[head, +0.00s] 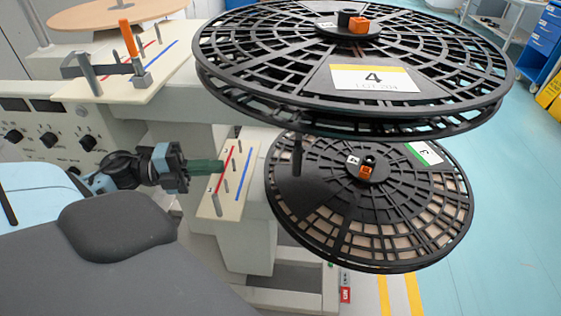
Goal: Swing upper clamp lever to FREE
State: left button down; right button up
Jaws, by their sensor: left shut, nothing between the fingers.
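The upper clamp lever (107,70) is a dark grey arm with an upright orange handle (129,39), on a cream plate (163,58) at upper left. The plate bears a red line and a blue line; the handle end stands close to the near end of the blue line. No FREE label is readable. My left gripper (221,167), with dark green fingers, is shut and empty. It is below and to the right of the lever, apart from it, at the left edge of a lower cream plate (209,208). My right gripper is not in view.
A large black reel marked 4 (372,78) overhangs the right of the upper plate. A second black reel (370,200) sits below it. The lower plate has several grey pegs (217,206) and red and blue lines. A control panel with knobs (48,139) is at left.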

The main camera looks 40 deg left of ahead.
aim_at(297, 161)
pick_arm(q)
jog(key=shift+w+d, duration=0.1)
